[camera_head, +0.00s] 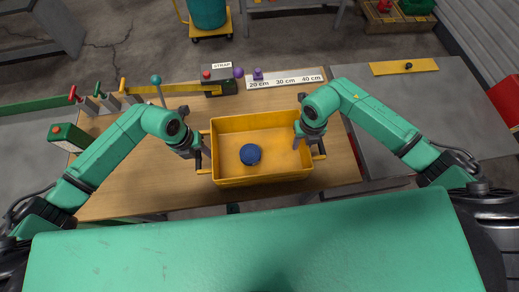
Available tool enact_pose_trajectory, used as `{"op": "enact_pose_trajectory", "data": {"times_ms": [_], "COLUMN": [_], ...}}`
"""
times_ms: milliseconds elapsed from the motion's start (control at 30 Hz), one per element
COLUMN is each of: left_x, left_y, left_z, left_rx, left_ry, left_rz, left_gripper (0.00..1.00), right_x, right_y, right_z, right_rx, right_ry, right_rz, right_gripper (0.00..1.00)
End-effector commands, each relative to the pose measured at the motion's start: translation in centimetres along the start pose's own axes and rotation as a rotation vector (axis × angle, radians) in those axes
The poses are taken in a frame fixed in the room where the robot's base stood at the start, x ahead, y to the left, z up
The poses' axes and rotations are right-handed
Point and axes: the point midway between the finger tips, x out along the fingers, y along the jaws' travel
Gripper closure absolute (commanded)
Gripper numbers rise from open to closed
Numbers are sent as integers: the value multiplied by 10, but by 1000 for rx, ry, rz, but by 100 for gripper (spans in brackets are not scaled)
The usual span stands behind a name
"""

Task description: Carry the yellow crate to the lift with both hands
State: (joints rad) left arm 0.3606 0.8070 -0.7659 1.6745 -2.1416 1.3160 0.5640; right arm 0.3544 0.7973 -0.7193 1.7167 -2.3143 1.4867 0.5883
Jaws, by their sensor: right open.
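The yellow crate (226,180) sits on the wooden table in front of me, upright, with a blue ball (250,154) inside on its floor. My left gripper (198,158) is at the crate's left side, by the handle there; the arm hides its fingers, so I cannot tell if it is open or shut. My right gripper (306,140) is at the crate's right side, by the right handle, and is open. Whether either touches the crate is too small to tell. I cannot tell for certain which thing is the lift.
The wooden table (130,180) bears a grey box marked STRAP (217,74), a white distance strip (286,79), and several coloured levers at its left. A grey surface (400,100) with a yellow plate (404,67) adjoins on the right. A teal drum (207,12) stands behind.

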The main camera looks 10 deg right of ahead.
Motion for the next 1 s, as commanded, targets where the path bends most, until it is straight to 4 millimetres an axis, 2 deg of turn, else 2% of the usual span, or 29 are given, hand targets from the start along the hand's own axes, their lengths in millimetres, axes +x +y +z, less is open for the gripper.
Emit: {"op": "enact_pose_trajectory", "data": {"times_ms": [67,100,167,200,1000], "left_x": [0,0,0,0,-1], "left_y": [0,0,0,0,0], "left_z": [0,0,0,0,0], "left_rx": [0,0,0,0,-1], "left_ry": [0,0,0,0,-1], "left_rz": [0,0,0,0,0], "left_gripper": [63,71,94,100,100], "right_x": [0,0,0,0,-1], "right_y": [0,0,0,0,0], "right_z": [0,0,0,0,0], "right_rx": [0,0,0,1,1], "right_ry": [0,0,0,0,0], "right_rz": [0,0,0,0,0], "right_gripper": [59,66,89,100,100]}}
